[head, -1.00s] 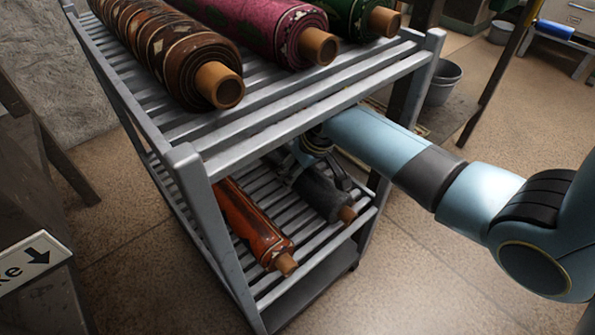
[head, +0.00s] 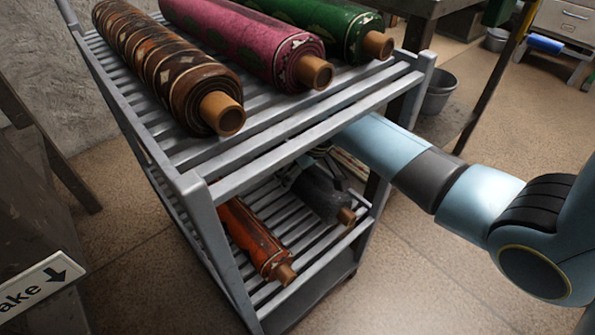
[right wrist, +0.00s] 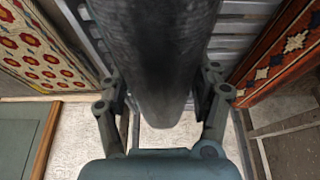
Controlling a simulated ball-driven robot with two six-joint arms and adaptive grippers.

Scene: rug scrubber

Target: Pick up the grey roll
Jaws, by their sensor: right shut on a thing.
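The grey roll (head: 318,192) is on the lower level of the slatted metal rack in the head view, with its brown core end toward me. My right gripper (head: 322,165) reaches in under the top shelf and is shut on the grey roll; the shelf edge and my arm hide part of it. In the right wrist view the grey roll (right wrist: 155,60) runs between the two fingers of my right gripper (right wrist: 163,95). I cannot tell whether the roll is clear of the slats. My left gripper is not in view.
An orange roll (head: 254,240) lies left of the grey one on the lower shelf. The top shelf (head: 300,125) holds brown, pink (head: 250,42) and green rolls close above my right arm. A rack post (head: 213,235) stands front left. A grey bucket (head: 440,88) is behind.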

